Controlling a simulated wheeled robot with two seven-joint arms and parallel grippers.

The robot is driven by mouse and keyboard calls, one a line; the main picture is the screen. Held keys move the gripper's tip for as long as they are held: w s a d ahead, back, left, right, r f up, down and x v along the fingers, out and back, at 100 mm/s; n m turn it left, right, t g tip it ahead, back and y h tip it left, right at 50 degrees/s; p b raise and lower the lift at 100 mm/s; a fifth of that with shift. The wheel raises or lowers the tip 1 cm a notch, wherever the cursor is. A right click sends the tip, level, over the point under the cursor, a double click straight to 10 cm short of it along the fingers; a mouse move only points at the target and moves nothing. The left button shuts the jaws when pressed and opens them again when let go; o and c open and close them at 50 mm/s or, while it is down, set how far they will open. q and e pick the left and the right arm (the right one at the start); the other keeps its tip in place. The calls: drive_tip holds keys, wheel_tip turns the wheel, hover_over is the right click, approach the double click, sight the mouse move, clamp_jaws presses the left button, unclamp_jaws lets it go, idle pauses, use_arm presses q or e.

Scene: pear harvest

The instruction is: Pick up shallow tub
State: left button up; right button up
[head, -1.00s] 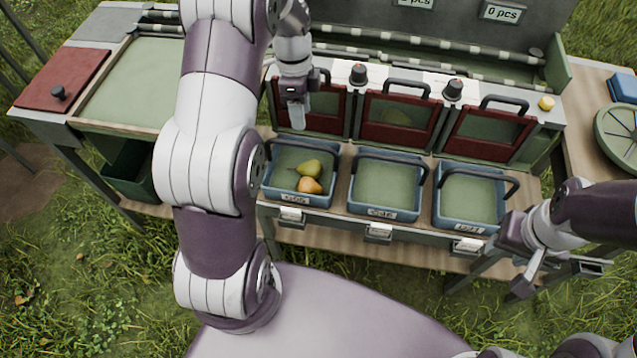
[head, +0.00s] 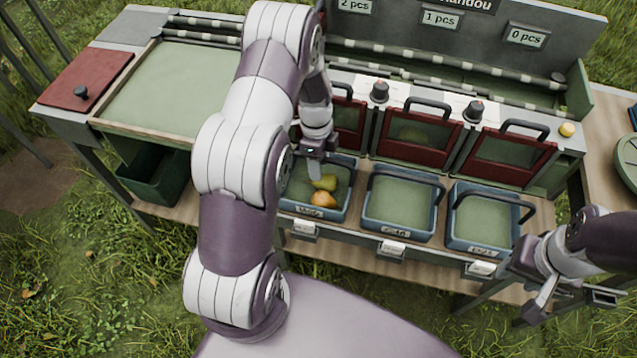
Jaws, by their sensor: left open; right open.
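Three shallow blue-grey tubs with dark handles stand in a row on the wooden shelf. The left tub (head: 334,213) holds two pears, one green (head: 325,182) and one orange-yellow (head: 323,199). The middle tub (head: 400,205) and the right tub (head: 482,222) look empty. My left gripper (head: 315,170) is open, pointing down over the back part of the left tub, close to the green pear. The left tub's handle is hard to make out behind my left arm. My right gripper (head: 535,290) is open and empty, beside the right tub at the lower right.
Red-framed doors (head: 420,137) with dark handles stand behind the tubs. Signs above read 2, 1 and 0 pcs. A green sorting tray (head: 170,85) and a red lid (head: 85,80) lie at the left. A dark green bin (head: 160,178) sits below. Grass lies in front.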

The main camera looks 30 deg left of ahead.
use_arm(q)
drive_tip(key=c, duration=0.8)
clamp_jaws()
drive_tip(key=shift+w+a, duration=0.1)
idle(0.4)
